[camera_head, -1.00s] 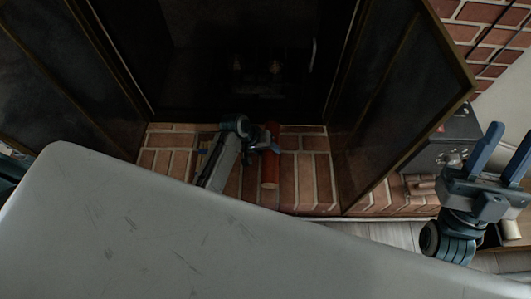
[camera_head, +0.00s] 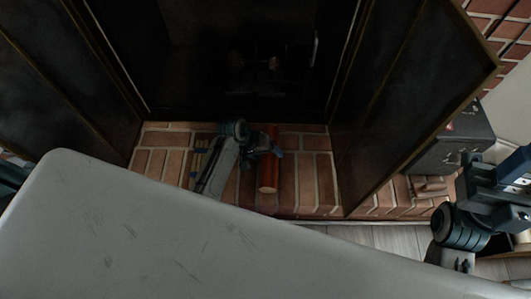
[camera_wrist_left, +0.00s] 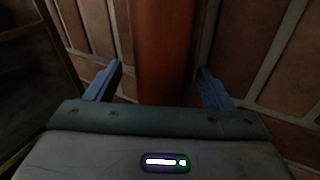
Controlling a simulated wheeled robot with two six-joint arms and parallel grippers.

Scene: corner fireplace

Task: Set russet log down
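The russet log (camera_head: 268,178) lies lengthwise on the brick hearth in front of the dark fireplace opening. My left gripper (camera_head: 268,146) is at the log's middle in the head view. In the left wrist view, the log (camera_wrist_left: 165,45) runs between the two blue fingers of my left gripper (camera_wrist_left: 160,78). The fingers stand apart, with a clear gap on the left side and a narrow one on the right. My right gripper (camera_head: 508,178) is at the right edge of the head view, partly cut off, away from the log.
Dark framed fireplace doors stand open at the left (camera_head: 55,75) and right (camera_head: 410,90) of the hearth (camera_head: 310,180). A dark box (camera_head: 450,140) and a small stack of brown pieces (camera_head: 430,187) are beyond the right door. Small sticks (camera_head: 199,160) lie left of my arm.

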